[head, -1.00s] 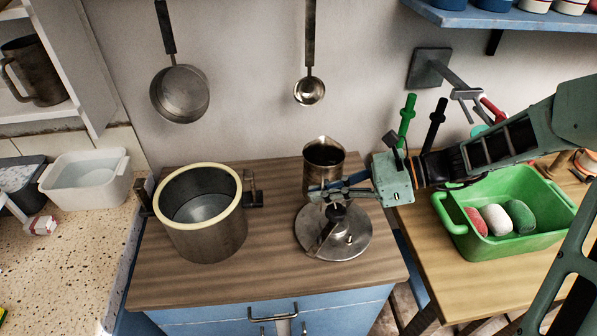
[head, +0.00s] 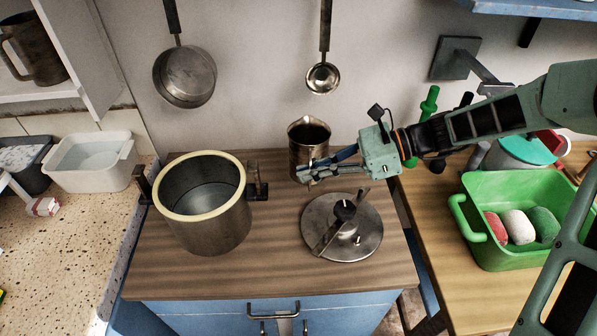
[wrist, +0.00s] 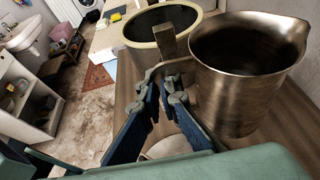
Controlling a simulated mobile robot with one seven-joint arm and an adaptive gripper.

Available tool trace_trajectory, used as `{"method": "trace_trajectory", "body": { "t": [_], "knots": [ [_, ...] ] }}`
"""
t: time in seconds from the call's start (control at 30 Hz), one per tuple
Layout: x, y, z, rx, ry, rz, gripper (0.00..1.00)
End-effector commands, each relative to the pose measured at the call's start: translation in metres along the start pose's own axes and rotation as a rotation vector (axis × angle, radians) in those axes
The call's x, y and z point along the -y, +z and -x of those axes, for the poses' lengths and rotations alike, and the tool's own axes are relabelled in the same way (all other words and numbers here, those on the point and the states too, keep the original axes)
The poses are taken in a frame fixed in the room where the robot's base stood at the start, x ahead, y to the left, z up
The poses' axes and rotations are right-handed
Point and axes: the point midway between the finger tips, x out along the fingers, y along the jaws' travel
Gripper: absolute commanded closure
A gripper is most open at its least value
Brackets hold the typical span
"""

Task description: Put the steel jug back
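The steel jug (head: 308,148) is upright over the back of the wooden counter, right of the large pot. Its open top shows a dark interior, and it also fills the right of the wrist view (wrist: 238,85). My gripper (head: 306,178) reaches in from the right at its lower front. In the wrist view my fingers (wrist: 165,88) close around the jug's handle at its left. The head view hides the handle and part of the base behind my fingers. I cannot tell whether the base touches the counter.
The pot (head: 207,238) stands left and a round steel lid (head: 368,238) in front. A pan (head: 186,78) and ladle (head: 323,78) hang behind. Another metal jug (head: 38,52) is on the left shelf. A green tub (head: 500,255) stands right. The counter's front middle is clear.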

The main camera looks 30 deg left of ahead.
Motion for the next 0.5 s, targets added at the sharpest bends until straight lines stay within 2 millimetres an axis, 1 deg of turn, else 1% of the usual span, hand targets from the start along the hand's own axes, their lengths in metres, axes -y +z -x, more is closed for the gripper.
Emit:
{"method": "trace_trajectory", "body": {
  "t": [0.03, 0.27, 0.3, 0.4, 0.5],
  "knots": [
    [0.012, -0.003, -0.005, 0.004, 0.001, 0.004, 1.00],
    [0.057, -0.018, -0.023, 0.004, 0.001, 0.003, 1.00],
    [0.063, -0.023, -0.026, 0.004, 0.002, 0.002, 1.00],
    [0.075, -0.037, -0.035, 0.002, 0.001, 0.001, 1.00],
    [0.086, -0.048, -0.041, 0.002, 0.000, 0.001, 1.00]
  ]
}}
